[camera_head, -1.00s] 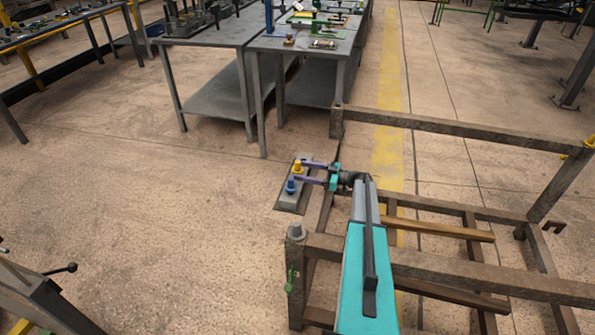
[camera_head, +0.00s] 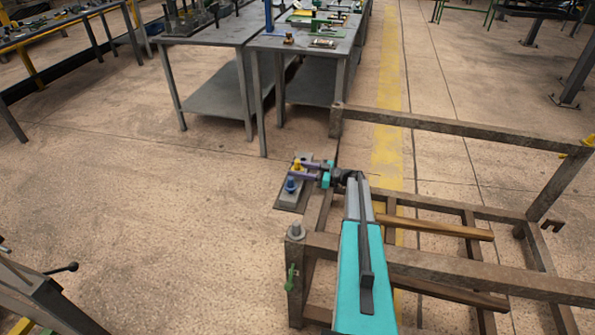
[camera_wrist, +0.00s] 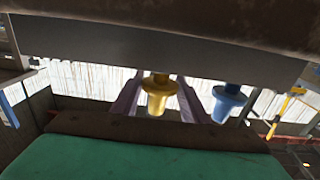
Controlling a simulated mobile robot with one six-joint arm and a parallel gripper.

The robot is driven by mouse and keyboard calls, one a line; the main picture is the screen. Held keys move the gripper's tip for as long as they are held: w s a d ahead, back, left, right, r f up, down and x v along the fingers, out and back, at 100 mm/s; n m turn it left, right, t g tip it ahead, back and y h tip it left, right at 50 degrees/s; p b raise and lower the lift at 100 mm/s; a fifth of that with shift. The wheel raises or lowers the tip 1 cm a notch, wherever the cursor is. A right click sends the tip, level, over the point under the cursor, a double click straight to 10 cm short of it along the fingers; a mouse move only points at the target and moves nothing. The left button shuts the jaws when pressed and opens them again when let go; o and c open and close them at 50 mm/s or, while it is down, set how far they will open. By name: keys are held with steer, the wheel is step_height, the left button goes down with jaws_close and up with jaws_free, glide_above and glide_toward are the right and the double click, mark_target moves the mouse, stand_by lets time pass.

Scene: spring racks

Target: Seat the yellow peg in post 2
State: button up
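In the head view the yellow peg (camera_head: 297,164) stands on the narrow grey rack (camera_head: 296,196), at the far end of my arm. The blue peg (camera_head: 290,185) stands nearer on the same rack. My gripper (camera_head: 303,170) has purple fingers on either side of the yellow peg. In the wrist view, which looks upside down, the yellow peg (camera_wrist: 158,92) sits between the fingers (camera_wrist: 160,92), close against both. The blue peg (camera_wrist: 227,100) is to the right, outside the fingers. The post numbers cannot be read.
A brown frame (camera_head: 440,128) with beams stands beneath and right of my arm. A grey table (camera_head: 215,35) with tools stands behind the rack. The floor left of the rack is open. A dark bench (camera_head: 40,300) with a lever is at the lower left.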

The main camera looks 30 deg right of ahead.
jaws_close()
steer(key=shift+r, duration=0.1)
steer(key=shift+r+b, duration=0.65)
steer(key=shift+r, duration=4.3)
steer(key=s+a+r+g+y+p, duration=0.1)
steer(key=s+a+r, duration=0.3)
steer(key=a, duration=0.9)
steer(key=s+a+r+n+g+y+p, duration=0.1)
steer(key=s+a+r, duration=0.2)
steer(key=a, duration=1)
steer(key=s+a+r+n+g+p, duration=0.1)
steer(key=s+a+r, duration=0.3)
steer(key=a+r, duration=0.4)
steer(key=a+p, duration=0.1)
steer(key=a, duration=0.3)
steer(key=shift+s+a+r+y, duration=0.35)
steer(key=shift+a+r+y, duration=0.05)
steer(key=shift+d, duration=0.15)
